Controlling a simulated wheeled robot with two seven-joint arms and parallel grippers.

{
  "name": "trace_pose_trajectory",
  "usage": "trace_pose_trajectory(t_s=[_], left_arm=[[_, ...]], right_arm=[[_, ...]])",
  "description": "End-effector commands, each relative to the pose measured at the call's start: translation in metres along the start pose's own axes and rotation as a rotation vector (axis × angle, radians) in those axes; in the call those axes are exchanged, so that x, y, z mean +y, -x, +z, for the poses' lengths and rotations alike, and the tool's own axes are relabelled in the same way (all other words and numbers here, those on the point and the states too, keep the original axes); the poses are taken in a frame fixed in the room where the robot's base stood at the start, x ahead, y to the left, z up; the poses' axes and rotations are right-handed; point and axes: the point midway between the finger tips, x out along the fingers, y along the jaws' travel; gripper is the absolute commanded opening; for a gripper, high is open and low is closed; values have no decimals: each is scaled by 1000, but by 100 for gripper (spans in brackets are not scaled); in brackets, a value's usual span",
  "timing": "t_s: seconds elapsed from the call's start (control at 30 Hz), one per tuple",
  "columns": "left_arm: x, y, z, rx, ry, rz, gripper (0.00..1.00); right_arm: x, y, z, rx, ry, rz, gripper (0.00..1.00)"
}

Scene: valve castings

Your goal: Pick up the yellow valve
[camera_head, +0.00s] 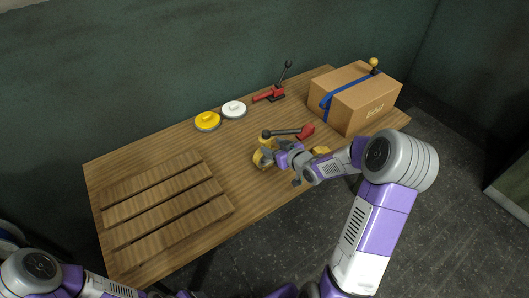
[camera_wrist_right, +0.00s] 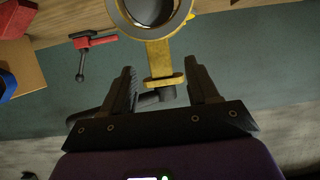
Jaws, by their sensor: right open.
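The yellow valve (camera_head: 259,158) is near the table's front edge in the head view, partly hidden by my right gripper (camera_head: 270,152). In the right wrist view the valve (camera_wrist_right: 158,55) shows a round ring with a dark opening at the top and a stem ending in a flat flange. My right gripper (camera_wrist_right: 160,78) is open, with the flange between its fingertips and a gap visible on each side. A dark cylindrical part shows behind the flange; I cannot tell what it belongs to. My left arm enters at the lower left, but its gripper is out of frame.
A cardboard box (camera_head: 358,104) stands right; wooden slats (camera_head: 160,205) lie left.

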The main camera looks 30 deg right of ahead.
Motion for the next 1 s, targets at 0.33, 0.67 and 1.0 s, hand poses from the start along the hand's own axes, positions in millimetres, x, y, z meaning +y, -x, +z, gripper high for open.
trace_pose_trajectory(t_s=[0.33,0.67,1.0], left_arm=[[-5,-13,-1,1,0,0,70],[-5,-13,-1,1,0,0,70],[-5,-13,-1,1,0,0,70]], right_arm=[[0,-47,1,0,0,-1,60],[0,-51,0,0,-1,0,53],[0,-50,-1,1,-1,0,1]])
